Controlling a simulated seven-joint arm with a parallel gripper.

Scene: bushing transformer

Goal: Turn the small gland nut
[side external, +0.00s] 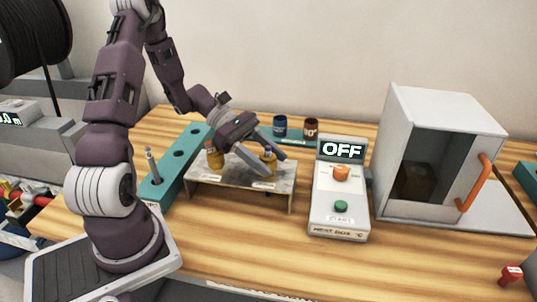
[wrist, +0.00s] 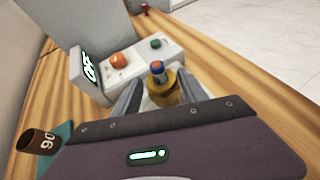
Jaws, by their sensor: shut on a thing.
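Two brass-coloured gland nuts stand on a grey raised plate (side external: 230,178) in the side view. The left one (side external: 215,157) stands free of my gripper. The right one (side external: 270,155) is at the fingertips of my gripper (side external: 262,163). In the wrist view this brass nut (wrist: 165,88) has a blue and orange piece standing up from its middle. My gripper (wrist: 158,96) is shut on it, one finger on each side. Where the fingers touch the nut is partly hidden.
A control box (side external: 340,190) reading OFF, with orange and green knobs, stands right of the plate. Beyond it is a grey oven-like box (side external: 435,150) with an orange handle. A teal rack (side external: 178,165) is at left. Dark blue (side external: 280,126) and brown (side external: 311,128) cups stand behind.

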